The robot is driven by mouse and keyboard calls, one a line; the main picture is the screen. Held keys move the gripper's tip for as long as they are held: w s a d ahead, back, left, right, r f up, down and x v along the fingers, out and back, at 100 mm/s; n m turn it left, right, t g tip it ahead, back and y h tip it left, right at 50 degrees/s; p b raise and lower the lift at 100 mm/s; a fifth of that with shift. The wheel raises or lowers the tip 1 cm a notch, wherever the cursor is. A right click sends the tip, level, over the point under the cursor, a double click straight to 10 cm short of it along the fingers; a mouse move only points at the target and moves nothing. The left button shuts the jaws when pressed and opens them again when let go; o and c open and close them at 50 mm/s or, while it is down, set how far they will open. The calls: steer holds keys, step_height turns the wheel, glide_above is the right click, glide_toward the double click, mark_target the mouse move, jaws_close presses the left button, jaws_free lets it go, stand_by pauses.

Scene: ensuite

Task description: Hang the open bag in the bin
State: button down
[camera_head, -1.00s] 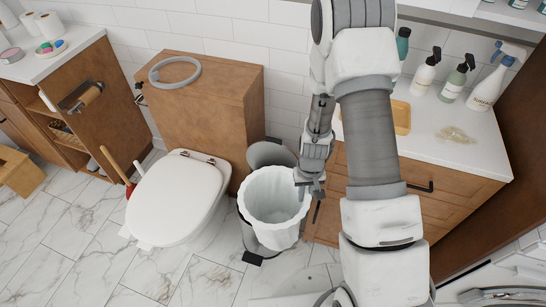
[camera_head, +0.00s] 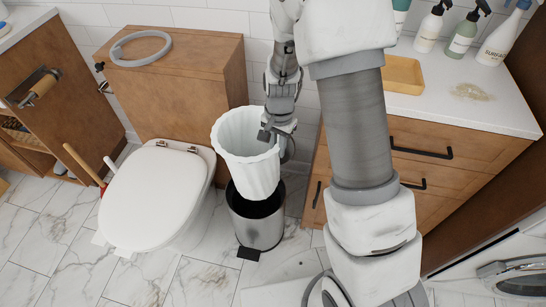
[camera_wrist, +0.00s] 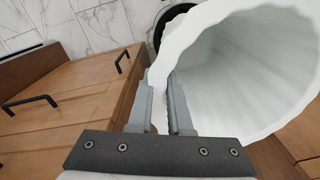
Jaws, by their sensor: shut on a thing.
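The open white bag (camera_head: 246,152) hangs in the air with its mouth up, tilted a little. My gripper (camera_head: 272,134) is shut on the right side of its rim. In the wrist view, one finger is inside and one outside the wall of the bag (camera_wrist: 245,75). The bin (camera_head: 258,225) is a grey metal cylinder with a dark inside, standing on the floor. The bag's lower end is over the bin's opening and hides part of it; I cannot tell whether it dips inside. A black pedal (camera_head: 248,254) is at the bin's front.
The toilet (camera_head: 155,198) stands left of the bin, with a wooden cistern box (camera_head: 185,90) behind it. A wooden drawer cabinet (camera_head: 450,155) with black handles is on the right. Marble floor (camera_head: 195,280) is free in front of the bin.

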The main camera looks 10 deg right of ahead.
mark_target(273, 178)
steer(key=shift+w+a+f+m+b, duration=0.15)
steer(key=shift+a+m+b, duration=0.15)
steer(key=shift+m+b, duration=0.35)
steer(key=shift+w+a+r+m+b, duration=0.1)
steer(key=shift+a+m+b, duration=0.2)
steer(key=shift+m+b, duration=0.3)
step_height(273, 178, down, 8)
steer(key=b, duration=0.7)
step_height(273, 178, down, 8)
steer(key=b, duration=0.4)
steer(key=shift+r+b, duration=0.25)
steer(key=shift+b, duration=0.1)
steer(key=shift+f, duration=3.65)
steer(key=shift+w+a, duration=0.25)
steer(key=shift+w, duration=0.05)
jaws_free()
